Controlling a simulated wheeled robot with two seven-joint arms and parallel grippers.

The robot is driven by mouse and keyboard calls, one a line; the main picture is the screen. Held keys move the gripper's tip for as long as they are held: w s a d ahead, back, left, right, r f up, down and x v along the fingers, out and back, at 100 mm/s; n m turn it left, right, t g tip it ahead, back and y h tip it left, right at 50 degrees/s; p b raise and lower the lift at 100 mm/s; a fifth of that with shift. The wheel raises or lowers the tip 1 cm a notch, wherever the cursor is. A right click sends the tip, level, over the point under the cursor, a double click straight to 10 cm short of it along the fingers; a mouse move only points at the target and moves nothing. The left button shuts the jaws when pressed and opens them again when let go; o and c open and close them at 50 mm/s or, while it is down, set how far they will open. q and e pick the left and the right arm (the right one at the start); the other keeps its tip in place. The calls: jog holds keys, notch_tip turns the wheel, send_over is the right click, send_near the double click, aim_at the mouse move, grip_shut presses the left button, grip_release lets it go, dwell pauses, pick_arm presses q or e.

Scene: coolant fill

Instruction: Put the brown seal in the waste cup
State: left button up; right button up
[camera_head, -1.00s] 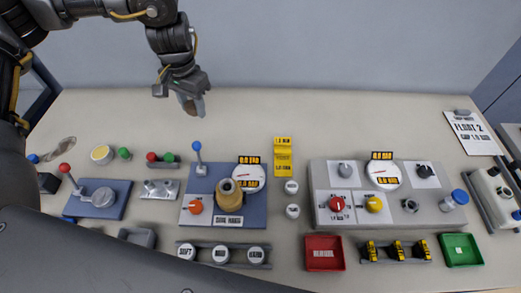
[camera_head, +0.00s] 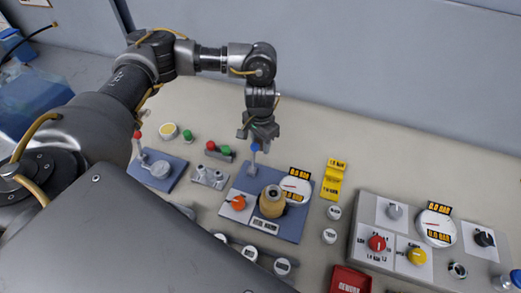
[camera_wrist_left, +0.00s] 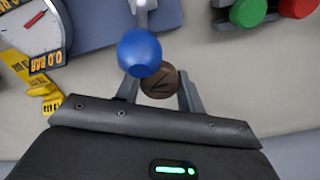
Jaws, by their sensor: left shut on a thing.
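My left gripper (camera_head: 258,128) is above the back of the blue panel, close to the blue lever knob (camera_head: 254,147). In the left wrist view, a round brown seal (camera_wrist_left: 161,84) with a dark mark on its face sits between the fingers, and the gripper is shut on it. The blue knob (camera_wrist_left: 139,52) shows in front of it and covers part of its edge; I cannot tell whether they touch. I cannot make out a waste cup in the current views. My right gripper is not in view.
The blue panel (camera_head: 236,227) carries a tan-brown filler neck (camera_head: 271,203), an orange knob (camera_head: 238,202) and a gauge (camera_head: 295,190). Red and green knobs (camera_head: 226,151) stand left of it. A grey control box (camera_head: 362,210) is at the right. The bench behind is clear.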

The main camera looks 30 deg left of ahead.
aim_at(260, 150)
pick_arm(q)
notch_tip(260, 150, down, 3)
jog(key=shift+s+f, duration=0.15)
jog(key=shift+f, duration=0.4)
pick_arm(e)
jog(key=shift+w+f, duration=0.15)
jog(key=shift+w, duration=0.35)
pick_arm(q)
jog(key=shift+f, duration=0.2)
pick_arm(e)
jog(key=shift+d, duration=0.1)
pick_arm(q)
jog(key=o, duration=1)
jog(key=shift+o, duration=0.2)
jog(key=shift+r, duration=0.15)
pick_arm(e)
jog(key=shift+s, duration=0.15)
